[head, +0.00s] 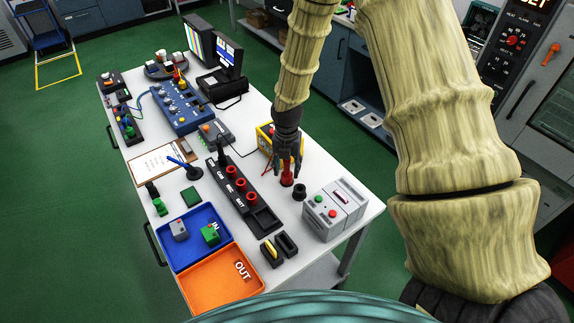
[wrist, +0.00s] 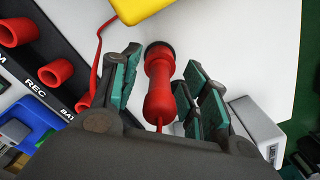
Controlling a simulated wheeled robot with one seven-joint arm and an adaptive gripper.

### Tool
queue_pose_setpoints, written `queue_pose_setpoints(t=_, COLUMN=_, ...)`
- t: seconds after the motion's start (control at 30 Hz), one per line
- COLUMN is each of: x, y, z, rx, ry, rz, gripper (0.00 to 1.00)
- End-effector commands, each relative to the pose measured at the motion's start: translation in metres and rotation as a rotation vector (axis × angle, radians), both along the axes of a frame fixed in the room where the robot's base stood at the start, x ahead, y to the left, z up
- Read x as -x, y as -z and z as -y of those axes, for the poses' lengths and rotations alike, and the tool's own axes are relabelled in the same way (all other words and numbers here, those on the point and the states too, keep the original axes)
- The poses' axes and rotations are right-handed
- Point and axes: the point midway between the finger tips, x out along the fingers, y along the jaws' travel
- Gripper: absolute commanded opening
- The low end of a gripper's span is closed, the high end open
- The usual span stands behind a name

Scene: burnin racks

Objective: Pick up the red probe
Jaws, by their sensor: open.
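The red probe (wrist: 159,80) stands on the white table between the fingers of my gripper (wrist: 160,85) in the wrist view. It has a dark round end and a red cable at the other end. My gripper is open, with its fingers on both sides of the probe and a small gap visible on each side. In the head view my gripper (head: 287,158) is low over the table's right part, and the red probe (head: 286,180) shows just below its fingertips. I cannot tell whether any finger touches it.
A yellow meter (head: 264,138) stands behind the gripper. A black rack (head: 238,195) with red holders lies to the left. A grey box (head: 332,212) stands to the right front, and a small black cylinder (head: 299,192) stands beside the probe. Blue (head: 165,258) and orange (head: 196,298) trays lie front left.

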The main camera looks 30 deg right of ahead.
Motion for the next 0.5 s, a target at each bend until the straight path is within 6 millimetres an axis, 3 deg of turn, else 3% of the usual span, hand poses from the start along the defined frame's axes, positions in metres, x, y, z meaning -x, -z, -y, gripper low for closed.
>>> queue_pose_setpoints(t=0.17, x=-0.0001, y=0.0, z=0.0001, rx=0.0, ry=0.0, rz=0.0, gripper=0.45)
queue_pose_setpoints(t=0.4, x=0.0, y=-0.0002, z=0.0001, rx=0.0, ry=0.0, rz=0.0, gripper=0.01)
queue_pose_setpoints(t=0.5, x=0.0, y=-0.0002, z=0.0001, rx=0.0, ry=0.0, rz=0.0, gripper=0.0)
